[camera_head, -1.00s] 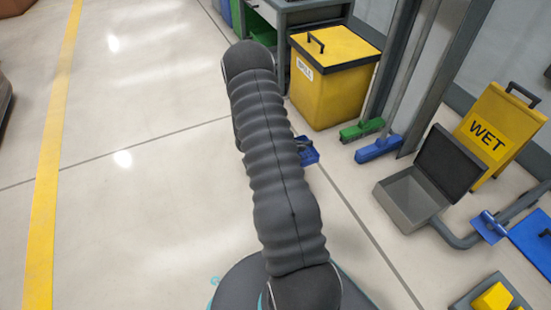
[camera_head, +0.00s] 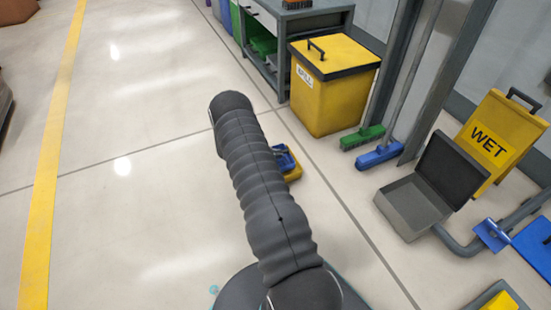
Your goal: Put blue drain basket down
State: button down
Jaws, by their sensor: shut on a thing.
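The blue drain basket (camera_head: 286,160) shows just right of my dark ribbed arm, in the middle of the view, small and partly hidden. My gripper is mostly hidden behind my arm; it is shut on the basket. A yellow thing (camera_head: 294,174) shows directly below and right of the basket in the picture. I cannot tell whether the basket touches it or hangs above it.
A yellow bin (camera_head: 334,95) with a dark-rimmed lid stands behind. Green (camera_head: 362,137) and blue (camera_head: 380,155) broom heads, an open grey case (camera_head: 412,207) and a yellow WET sign (camera_head: 490,140) stand at right.

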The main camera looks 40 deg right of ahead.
jog(key=shift+f, duration=1.15)
jog(key=shift+f, duration=0.1)
jog(key=c, duration=1.2)
grip_release()
